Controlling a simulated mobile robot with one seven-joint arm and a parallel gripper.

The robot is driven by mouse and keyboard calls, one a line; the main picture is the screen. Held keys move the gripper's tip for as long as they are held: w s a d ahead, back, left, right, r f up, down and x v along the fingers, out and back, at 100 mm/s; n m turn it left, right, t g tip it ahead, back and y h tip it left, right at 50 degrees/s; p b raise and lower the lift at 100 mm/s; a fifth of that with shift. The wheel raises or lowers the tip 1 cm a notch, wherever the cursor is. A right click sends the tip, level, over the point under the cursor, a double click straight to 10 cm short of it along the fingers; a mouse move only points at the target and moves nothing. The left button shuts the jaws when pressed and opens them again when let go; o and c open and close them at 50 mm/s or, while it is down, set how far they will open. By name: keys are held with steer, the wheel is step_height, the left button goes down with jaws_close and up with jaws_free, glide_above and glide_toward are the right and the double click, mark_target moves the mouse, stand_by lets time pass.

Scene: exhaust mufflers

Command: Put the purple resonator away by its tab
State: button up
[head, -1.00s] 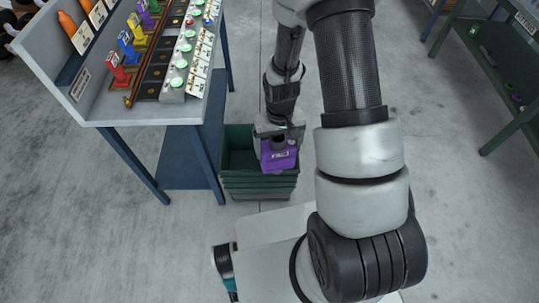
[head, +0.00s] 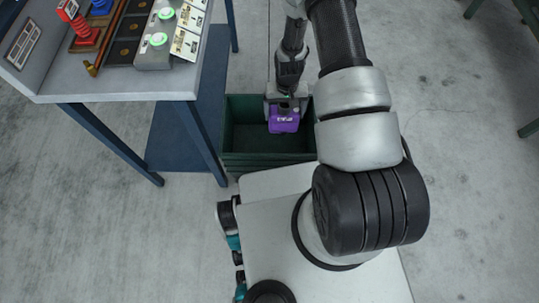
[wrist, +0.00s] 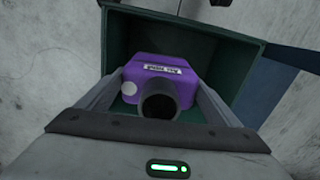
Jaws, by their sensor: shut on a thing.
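The purple resonator (head: 284,121) hangs from my gripper (head: 286,106) over the green crate (head: 240,160) in the head view. In the wrist view the resonator (wrist: 164,82) sits between my two fingers, with a pale label on its face and a dark round pipe end toward the camera. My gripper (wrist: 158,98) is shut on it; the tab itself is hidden. The crate (wrist: 118,40) is open-topped and surrounds the resonator in the wrist view. I cannot tell whether the resonator touches the crate's floor.
A grey-topped workbench (head: 110,85) with blue legs stands at the left, close beside the crate. It holds a red part (head: 84,32), a blue part (head: 101,8) and green buttons (head: 158,39). A green rack leg (head: 529,128) shows at the far right. Concrete floor lies clear between.

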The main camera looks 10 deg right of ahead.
step_height(320, 180, down, 24)
steer(key=w+b, duration=0.1)
steer(key=b, duration=0.7)
steer(key=shift+d+r+m, duration=0.15)
steer(key=shift+d+m, duration=0.15)
steer(key=shift+d, duration=0.15)
